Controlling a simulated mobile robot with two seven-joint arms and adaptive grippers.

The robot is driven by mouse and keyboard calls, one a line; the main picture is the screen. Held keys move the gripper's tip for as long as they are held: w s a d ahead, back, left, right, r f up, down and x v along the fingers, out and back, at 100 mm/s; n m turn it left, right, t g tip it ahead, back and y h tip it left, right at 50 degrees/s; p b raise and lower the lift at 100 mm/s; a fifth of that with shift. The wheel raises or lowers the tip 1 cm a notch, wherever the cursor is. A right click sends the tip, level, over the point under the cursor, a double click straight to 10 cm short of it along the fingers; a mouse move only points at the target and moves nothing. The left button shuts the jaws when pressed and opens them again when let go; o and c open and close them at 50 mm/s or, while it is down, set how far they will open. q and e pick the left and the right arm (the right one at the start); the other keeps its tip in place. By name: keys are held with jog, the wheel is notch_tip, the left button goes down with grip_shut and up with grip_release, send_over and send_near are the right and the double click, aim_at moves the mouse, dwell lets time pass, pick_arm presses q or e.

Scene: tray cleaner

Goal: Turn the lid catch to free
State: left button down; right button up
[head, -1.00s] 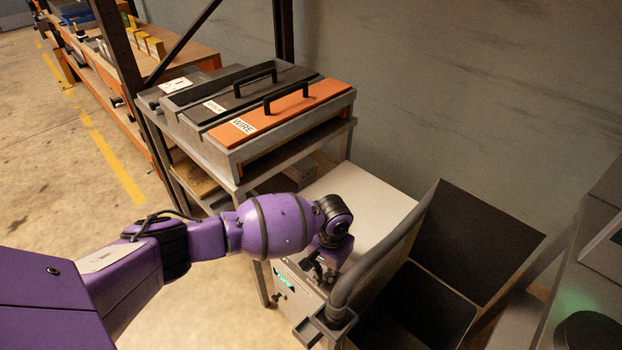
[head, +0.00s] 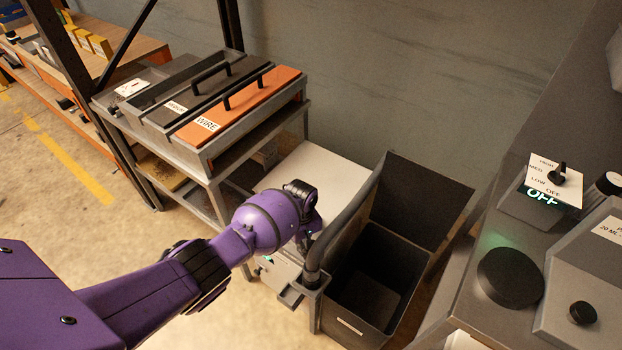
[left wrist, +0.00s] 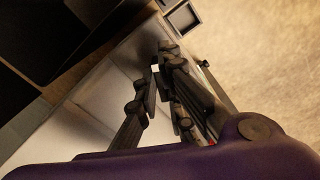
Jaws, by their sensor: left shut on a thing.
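The white-topped cabinet (head: 300,170) stands in the middle of the head view, between the rack and a dark bin. My left arm reaches in from the left, and its gripper (head: 305,245) is at the cabinet's front top edge, largely hidden behind my own wrist. In the left wrist view the dark fingers (left wrist: 165,72) come together at the cabinet's edge, shut on the lid catch. The catch is mostly covered by the fingers, so its turn angle cannot be told. My right gripper is not in view.
A rack carries a tray with an orange WIRE lid (head: 245,105). A bench with a black knob (head: 582,313) and an OFF display (head: 541,196) is at right.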

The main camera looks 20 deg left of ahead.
pick_arm(q)
jog(key=n, duration=0.2)
jog(key=n+p, duration=0.1)
jog(key=shift+w+d+r, duration=0.1)
jog(key=shift+w+r, duration=0.15)
jog(key=shift+n, duration=0.9)
jog(key=shift+f, duration=0.1)
jog(key=c, duration=1.9)
grip_release()
jog(key=shift+o, duration=0.2)
notch_tip(320, 180, up, 12)
jog(key=shift+s+f, duration=0.1)
